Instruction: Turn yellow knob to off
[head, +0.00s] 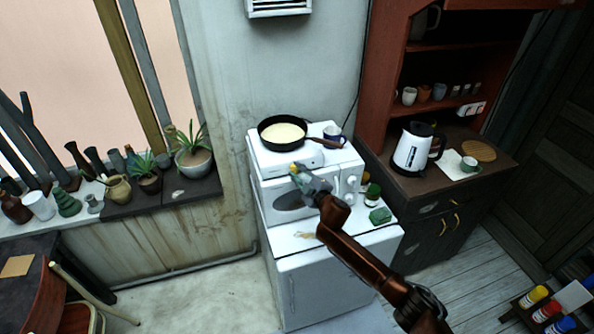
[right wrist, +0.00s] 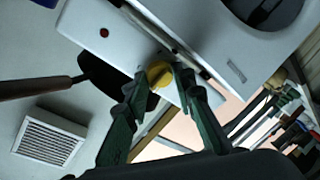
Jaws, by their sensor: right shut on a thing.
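The yellow knob (head: 293,168) sits on the front of a small white hot plate (head: 262,154) on top of a white microwave. It also shows in the right wrist view (right wrist: 159,75), between my fingertips. My right gripper (head: 300,174) reaches the knob from the front and is shut on it. In the right wrist view my green fingers (right wrist: 158,84) touch the knob's two sides. A red dot (right wrist: 104,33) shows on the hot plate's front. My left gripper is not in view. The knob's pointer mark cannot be made out.
A black frying pan (head: 283,132) with pale contents rests on the hot plate, its handle pointing right. A blue mug (head: 333,135) stands beside it. The microwave (head: 348,185) stands on a white fridge (head: 330,275), with a jar (head: 372,194) and a green block (head: 380,216) alongside.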

